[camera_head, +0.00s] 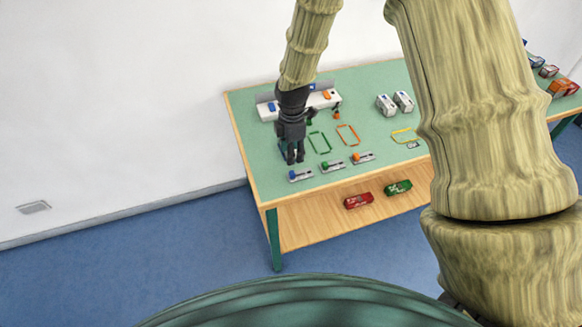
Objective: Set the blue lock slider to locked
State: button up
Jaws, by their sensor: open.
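The blue lock slider (300,175) is at the front left of the green-topped table, a small grey base with a blue knob near its left end. Whether that is its locked end is too small to read. My gripper (294,160) points down just behind and above the blue slider, open and empty. I cannot tell whether its fingertips touch the slider. My gripper hides part of the table behind it.
A green-knobbed slider (332,167) and an orange-knobbed slider (363,157) stand in a row to the right. Green, orange and yellow outlines mark the tabletop (260,180). Two grey-white blocks (386,105) stand farther back. A red container (357,201) and a green container (397,187) lie on the lower shelf.

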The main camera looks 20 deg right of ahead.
aim_at(292, 173)
jog(key=shift+f+p, duration=1.5)
jog(key=shift+f, duration=3.65)
grip_shut()
